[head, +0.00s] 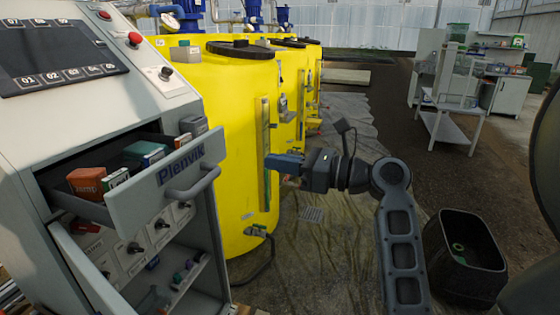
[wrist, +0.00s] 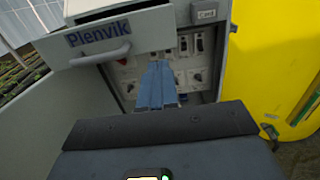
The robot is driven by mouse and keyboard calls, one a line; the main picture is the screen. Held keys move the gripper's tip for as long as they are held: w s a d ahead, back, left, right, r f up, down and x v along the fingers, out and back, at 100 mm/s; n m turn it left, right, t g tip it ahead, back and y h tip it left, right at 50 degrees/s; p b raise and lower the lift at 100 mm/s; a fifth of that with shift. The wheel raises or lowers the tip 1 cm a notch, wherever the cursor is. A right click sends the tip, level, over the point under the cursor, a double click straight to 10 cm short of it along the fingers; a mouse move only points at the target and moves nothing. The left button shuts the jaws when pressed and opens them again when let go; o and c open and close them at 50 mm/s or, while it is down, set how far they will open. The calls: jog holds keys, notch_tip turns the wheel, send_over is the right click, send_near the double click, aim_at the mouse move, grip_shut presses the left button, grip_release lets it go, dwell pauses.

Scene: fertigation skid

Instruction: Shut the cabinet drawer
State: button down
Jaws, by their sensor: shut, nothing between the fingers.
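The cabinet drawer (head: 160,184) stands pulled out of the grey cabinet (head: 30,130) at the left of the head view. Its front carries the word Plenvik and a bar handle (head: 194,184). Several small boxes lie inside, among them an orange one (head: 87,181) and a teal one (head: 146,153). My gripper (head: 272,163) is to the right of the drawer front, apart from it, with its blue fingers together and empty. In the wrist view the drawer front (wrist: 140,32) is at the upper left, and the blue fingers (wrist: 156,75) point toward the cabinet's switch panel.
A cabinet door (head: 85,270) stands open below the drawer, over a shelf with small bottles (head: 185,270). Yellow tanks (head: 235,100) stand behind my gripper. A black bin (head: 465,255) is on the floor at right. A white table (head: 450,115) stands farther back.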

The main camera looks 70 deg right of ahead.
aim_at(219, 152)
jog(key=w, duration=1)
jog(key=shift+w+a+p, duration=0.2)
jog(key=shift+w+p, duration=0.2)
